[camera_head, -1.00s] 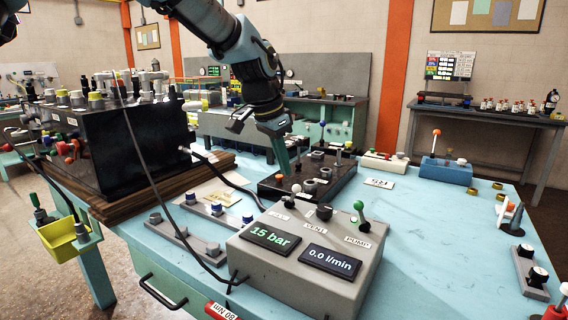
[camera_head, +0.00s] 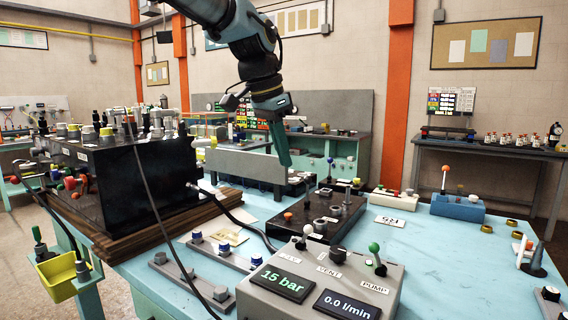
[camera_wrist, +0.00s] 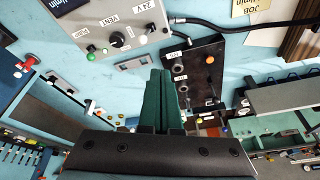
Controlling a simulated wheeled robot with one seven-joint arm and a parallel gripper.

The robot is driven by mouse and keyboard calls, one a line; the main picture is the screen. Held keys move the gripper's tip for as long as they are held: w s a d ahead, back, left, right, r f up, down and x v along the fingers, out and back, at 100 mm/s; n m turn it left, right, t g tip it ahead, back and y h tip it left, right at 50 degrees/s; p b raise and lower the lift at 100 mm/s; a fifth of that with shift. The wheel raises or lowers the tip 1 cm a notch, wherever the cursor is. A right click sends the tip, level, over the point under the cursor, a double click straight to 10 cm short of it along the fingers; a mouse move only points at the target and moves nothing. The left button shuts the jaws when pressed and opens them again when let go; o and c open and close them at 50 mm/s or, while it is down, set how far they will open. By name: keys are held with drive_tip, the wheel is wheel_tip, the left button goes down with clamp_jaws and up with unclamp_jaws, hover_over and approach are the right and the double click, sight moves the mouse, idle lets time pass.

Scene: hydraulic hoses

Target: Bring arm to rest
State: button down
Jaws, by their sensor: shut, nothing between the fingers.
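My gripper (camera_head: 284,160) hangs from my arm in the upper middle of the head view, fingers pointing down. Its two green fingers are together and empty. In the wrist view my gripper (camera_wrist: 160,88) also shows shut, with nothing between the fingers. In the head view it is in front of the back bench and appears above the far edge of the blue table (camera_head: 425,245). The black valve block (camera_head: 318,217) lies below it on the table. I see no contact between the fingers and anything.
The grey pump box (camera_head: 330,262) reads 15 bar and 0.0 l/min. A large black manifold (camera_head: 130,165) with many fittings stands at left, with a dark hose (camera_head: 150,190) draped in front. A yellow bin (camera_head: 62,278) hangs at the left. The right side of the table has clear patches.

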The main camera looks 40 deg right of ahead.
idle(0.4)
drive_tip(key=w+a+f+n+t+y, duration=0.1)
drive_tip(key=w+a+f+n, duration=0.45)
drive_tip(key=a, duration=0.55)
drive_tip(key=w+a+f+n+t+y, duration=0.1)
drive_tip(key=w+a+f+n, duration=0.2)
drive_tip(key=w+a+f, duration=0.55)
drive_tip(key=s+a+f+n, duration=0.1)
drive_tip(key=a+f+n, duration=0.2)
drive_tip(key=a, duration=0.6)
drive_tip(key=s+a+f+n+y, duration=0.1)
drive_tip(key=s+a+f+n, duration=0.1)
drive_tip(key=a, duration=0.8)
drive_tip(key=s+a+f+n, duration=0.2)
drive_tip(key=a+f+n, duration=0.2)
drive_tip(key=a, duration=0.5)
drive_tip(key=shift+s+a+n+y, duration=0.3)
drive_tip(key=shift+a+n, duration=0.1)
drive_tip(key=shift+n, duration=0.15)
drive_tip(key=shift+w, duration=0.1)
